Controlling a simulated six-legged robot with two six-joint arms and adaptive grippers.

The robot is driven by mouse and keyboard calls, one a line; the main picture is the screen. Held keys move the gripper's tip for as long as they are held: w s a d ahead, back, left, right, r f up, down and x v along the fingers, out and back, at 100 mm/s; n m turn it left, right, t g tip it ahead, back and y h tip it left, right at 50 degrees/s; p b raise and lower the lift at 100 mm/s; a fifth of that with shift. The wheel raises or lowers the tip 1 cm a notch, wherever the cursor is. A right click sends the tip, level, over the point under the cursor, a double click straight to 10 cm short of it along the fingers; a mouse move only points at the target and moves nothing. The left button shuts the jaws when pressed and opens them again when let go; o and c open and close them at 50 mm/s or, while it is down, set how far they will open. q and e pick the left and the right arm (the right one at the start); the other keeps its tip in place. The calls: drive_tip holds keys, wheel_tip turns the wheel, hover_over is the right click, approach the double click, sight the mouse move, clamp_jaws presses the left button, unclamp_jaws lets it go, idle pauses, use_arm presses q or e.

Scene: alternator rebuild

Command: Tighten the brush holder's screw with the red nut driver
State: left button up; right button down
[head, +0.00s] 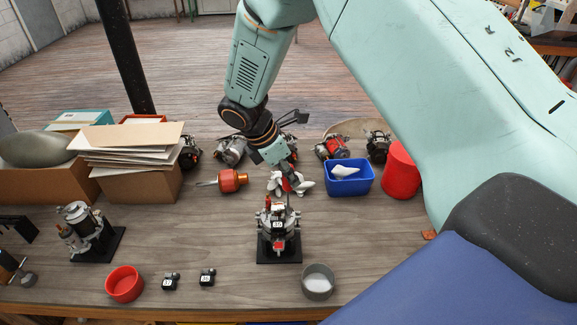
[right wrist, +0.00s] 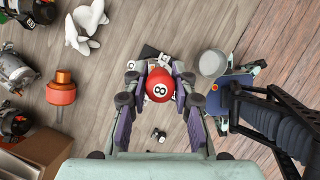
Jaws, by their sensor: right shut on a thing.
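The red nut driver (right wrist: 158,85) has a rounded handle marked 8, seen from its top end in the right wrist view. My right gripper (right wrist: 160,80) is shut around that handle. In the head view the right gripper (head: 288,183) is above the alternator (head: 278,222), with the driver pointing down toward it. The alternator stands on a black base plate (head: 279,257). The brush holder and its screw cannot be made out clearly; whether the driver tip touches the screw cannot be told. My left gripper is not in view.
A red bowl (head: 125,284), two small black labelled parts (head: 189,279) and a grey bowl (head: 318,283) lie in front. Behind are a copper rotor (head: 230,181), a blue bin (head: 349,182) and a red canister (head: 401,172). Another assembly (head: 84,228) stands left, near boxes (head: 140,183).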

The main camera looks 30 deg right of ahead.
drive_tip(key=m, duration=0.2)
drive_tip(key=m+g, duration=0.1)
drive_tip(key=m, duration=0.1)
drive_tip(key=shift+w+r+g+y+p, duration=0.1)
drive_tip(key=shift+g+y+p, duration=0.2)
drive_tip(key=shift+p, duration=0.05)
drive_tip(key=m+g, duration=0.1)
drive_tip(key=m, duration=0.2)
drive_tip(key=m+y, duration=0.1)
drive_tip(key=m, duration=0.1)
drive_tip(key=shift+d+m+g+y, duration=0.1)
drive_tip(key=shift+m+g+y, duration=0.2)
drive_tip(key=shift+m+g, duration=0.1)
use_arm(q)
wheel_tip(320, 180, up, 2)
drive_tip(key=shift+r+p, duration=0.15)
drive_tip(key=shift+p, duration=0.25)
use_arm(e)
drive_tip(key=m, duration=0.2)
drive_tip(key=m+y, duration=0.1)
drive_tip(key=m, duration=0.1)
drive_tip(key=shift+m+g+y, duration=0.3)
drive_tip(key=shift+g, duration=0.1)
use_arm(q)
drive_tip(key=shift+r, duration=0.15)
use_arm(e)
drive_tip(key=shift+s, duration=0.2)
